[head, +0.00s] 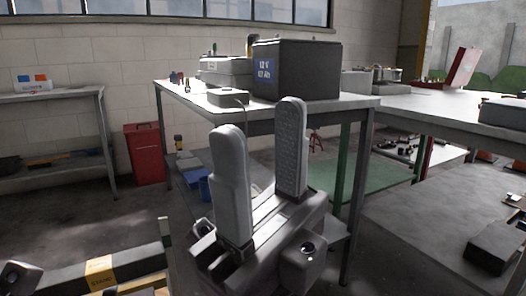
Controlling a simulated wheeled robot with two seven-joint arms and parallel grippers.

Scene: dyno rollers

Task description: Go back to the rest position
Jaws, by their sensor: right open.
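My right gripper (260,130) is large in the middle of the head view, with its two grey fingers pointing up. The fingers stand wide apart with nothing between them, so it is open and empty. Behind its fingertips stands a metal workbench (368,103), and the gripper appears in front of it, not touching anything that I can see. My left gripper is not in view.
A black 12 V battery box (300,70) and a small grey box (227,97) stand on the bench. A red cabinet (145,155) and a side table (60,96) stand at left. A dark unit with a yellow label (100,272) fills the lower left. Grey floor shows between.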

